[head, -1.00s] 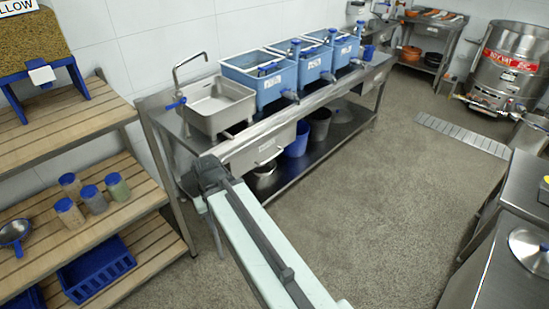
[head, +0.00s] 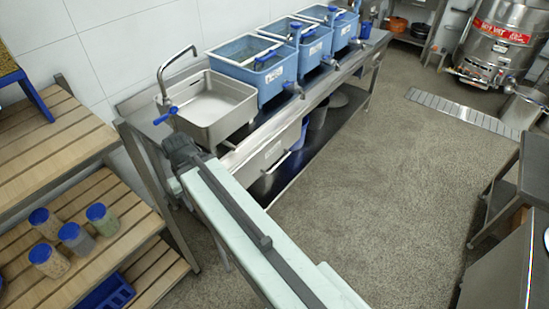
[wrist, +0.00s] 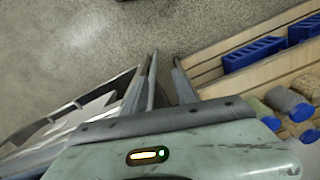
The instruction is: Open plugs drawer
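A steel drawer front (head: 260,162) with a small label and a bar handle (head: 276,163) is under the steel bench in the head view. It looks closed; I cannot read its label. My arm reaches toward the bench, and its far end is just left of the drawer, below the sink. My gripper (wrist: 164,62) shows in the wrist view with its two grey fingers apart and nothing seen between them. The fingers point down past the bench's edge, apart from the handle as far as I can tell. In the head view the fingers are hidden behind the arm.
A sink (head: 215,105) and blue tubs (head: 265,75) stand on the bench. A wooden shelf unit (head: 95,240) with blue-lidded jars (head: 75,236) is close on the left. A steel table (head: 510,185) stands at the right. The floor (head: 375,200) between is clear.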

